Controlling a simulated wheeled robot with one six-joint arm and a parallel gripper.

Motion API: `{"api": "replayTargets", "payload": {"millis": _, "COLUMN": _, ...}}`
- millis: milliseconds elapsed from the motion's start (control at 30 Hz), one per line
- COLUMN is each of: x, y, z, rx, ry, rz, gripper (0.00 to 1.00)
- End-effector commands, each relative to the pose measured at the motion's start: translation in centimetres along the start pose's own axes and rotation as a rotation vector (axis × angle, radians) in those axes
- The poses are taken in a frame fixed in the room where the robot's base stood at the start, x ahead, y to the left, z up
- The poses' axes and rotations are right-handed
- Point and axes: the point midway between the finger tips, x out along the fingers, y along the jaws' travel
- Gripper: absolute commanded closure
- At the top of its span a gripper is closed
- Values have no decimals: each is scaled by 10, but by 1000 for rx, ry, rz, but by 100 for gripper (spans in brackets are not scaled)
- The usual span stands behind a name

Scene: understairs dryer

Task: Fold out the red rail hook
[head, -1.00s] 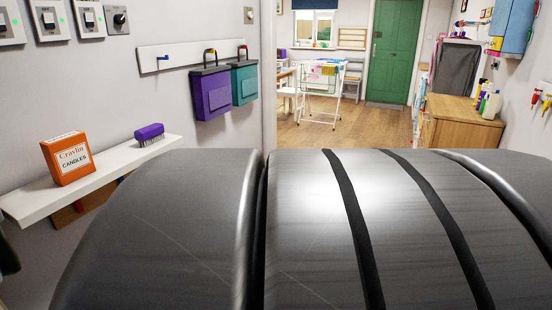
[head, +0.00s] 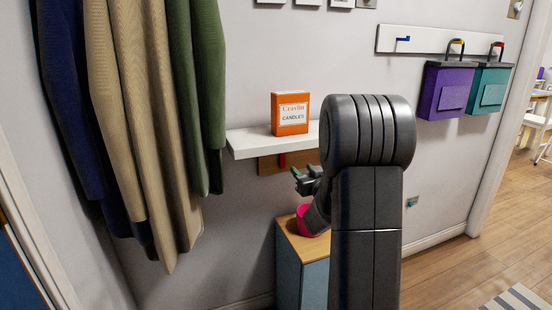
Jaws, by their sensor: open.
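A narrow red piece (head: 282,160), which looks like a hook folded flat, sits upright on a wooden rail (head: 268,166) under the white shelf. On the white wall rail (head: 440,41) at the upper right, a blue hook (head: 403,39) sticks out. A small red part there (head: 499,44) shows above the teal holder. My gripper (head: 299,178) is open and empty, a little below the wooden rail in the picture and apart from the red piece. My arm hides the rail's right end and part of the shelf.
An orange candle box (head: 290,113) stands on the white shelf (head: 250,143). A magenta pot (head: 305,222) stands on a small cabinet (head: 290,235) below. Coats (head: 145,110) hang at left. Purple (head: 448,92) and teal (head: 490,90) holders hang at right, with open floor below.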

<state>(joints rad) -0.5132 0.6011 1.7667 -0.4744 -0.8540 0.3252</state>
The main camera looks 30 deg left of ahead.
Motion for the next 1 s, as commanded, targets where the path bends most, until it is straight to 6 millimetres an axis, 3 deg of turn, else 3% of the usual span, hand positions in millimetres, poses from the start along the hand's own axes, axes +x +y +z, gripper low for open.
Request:
{"api": "replayTargets", "payload": {"millis": 167, "x": 19, "y": -1, "z": 0, "rx": -1, "ry": 3, "rz": -3, "gripper": 58}}
{"api": "replayTargets", "payload": {"millis": 700, "x": 117, "y": 0, "z": 0, "rx": -1, "ry": 3, "rz": 0, "gripper": 58}}
{"api": "replayTargets", "payload": {"millis": 1000, "x": 136, "y": 0, "z": -1, "rx": 0, "ry": 2, "rz": 0, "gripper": 58}}
